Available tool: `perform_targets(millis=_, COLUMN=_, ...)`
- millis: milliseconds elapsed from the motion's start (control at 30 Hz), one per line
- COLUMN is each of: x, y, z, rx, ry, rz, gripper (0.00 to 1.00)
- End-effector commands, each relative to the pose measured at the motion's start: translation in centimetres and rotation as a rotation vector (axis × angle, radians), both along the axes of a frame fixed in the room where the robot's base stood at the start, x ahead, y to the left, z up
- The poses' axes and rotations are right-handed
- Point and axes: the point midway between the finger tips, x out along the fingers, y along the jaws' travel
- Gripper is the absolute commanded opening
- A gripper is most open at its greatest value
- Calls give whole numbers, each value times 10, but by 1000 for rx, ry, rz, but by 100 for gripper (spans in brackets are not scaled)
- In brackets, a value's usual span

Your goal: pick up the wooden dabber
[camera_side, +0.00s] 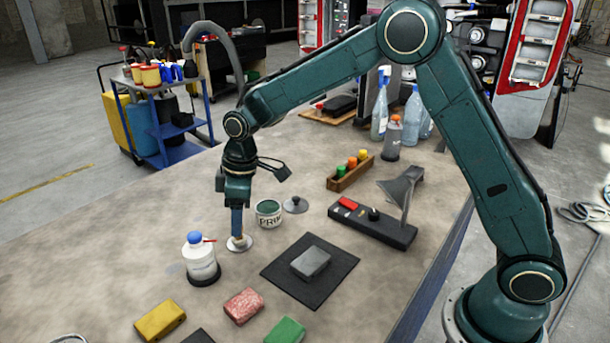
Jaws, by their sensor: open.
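My gripper (237,222) points straight down over the table, left of the picture's middle. Its blue fingers reach down to a small pale wooden piece, which looks like the dabber (238,241), on a light round disc or dish. The fingers hide most of the dabber, so its shape and any contact are hard to tell. The jaws are open and do not hold it.
A white bottle with a blue cap (201,262) stands close on the left. An open primer tin (268,213) and its lid (295,204) are close on the right. A black mat (283,256) bears a grey block (310,263). Coloured sponges (243,306) lie in front.

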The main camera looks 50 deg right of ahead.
Motion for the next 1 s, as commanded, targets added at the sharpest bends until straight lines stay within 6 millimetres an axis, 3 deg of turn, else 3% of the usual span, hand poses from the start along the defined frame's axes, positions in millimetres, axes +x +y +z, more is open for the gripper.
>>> perform_targets(millis=400, x=4, y=4, z=-42, rx=-1, ry=1, rz=0, gripper=55)
perform_targets(millis=967, x=4, y=4, z=-44, rx=0, ry=0, rz=0, gripper=55)
perform_targets(millis=1000, x=4, y=4, z=-44, rx=0, ry=0, rz=0, gripper=47)
